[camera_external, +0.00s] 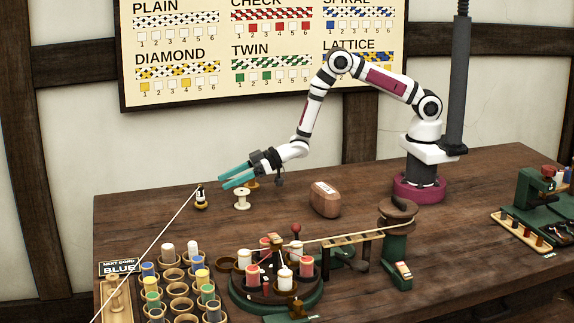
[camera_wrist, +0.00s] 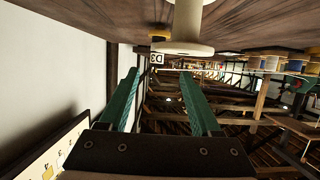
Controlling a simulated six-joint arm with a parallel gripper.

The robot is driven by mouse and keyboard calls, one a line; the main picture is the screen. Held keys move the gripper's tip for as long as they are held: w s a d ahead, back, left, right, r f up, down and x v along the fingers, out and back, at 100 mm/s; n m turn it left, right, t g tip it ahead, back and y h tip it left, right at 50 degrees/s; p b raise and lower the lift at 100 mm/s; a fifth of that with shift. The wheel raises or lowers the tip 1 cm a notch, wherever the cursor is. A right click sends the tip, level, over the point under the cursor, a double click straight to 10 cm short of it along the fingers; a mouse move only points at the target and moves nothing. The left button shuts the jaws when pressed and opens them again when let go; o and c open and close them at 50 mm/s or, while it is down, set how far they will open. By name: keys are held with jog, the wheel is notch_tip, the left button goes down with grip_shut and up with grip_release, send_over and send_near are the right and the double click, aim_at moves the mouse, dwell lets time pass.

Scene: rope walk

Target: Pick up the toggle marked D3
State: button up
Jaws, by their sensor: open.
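A small toggle (camera_external: 200,198), dark with yellow bands, stands upright on the table with a pale cord running from it to the lower left. In the wrist view, which is upside down, a white tag (camera_wrist: 156,59) reading D3 shows between my fingertips, farther off, below a yellow part. My gripper (camera_external: 223,179) is open and empty. It points left, above the table and to the right of the toggle, apart from it. It also shows in the wrist view (camera_wrist: 159,73).
A white spool (camera_external: 242,199) stands just below my gripper and looms close in the wrist view (camera_wrist: 187,28). A tan spool (camera_external: 253,184) is partly hidden behind the gripper. Bobbins in a rack (camera_external: 180,290) and a round carrier (camera_external: 275,290) fill the front.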

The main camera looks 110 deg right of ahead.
aim_at(198, 199)
jog(key=x, duration=0.6)
jog(key=shift+w+d+r, duration=0.25)
jog(key=shift+w, duration=0.3)
grip_shut()
dwell(0.7)
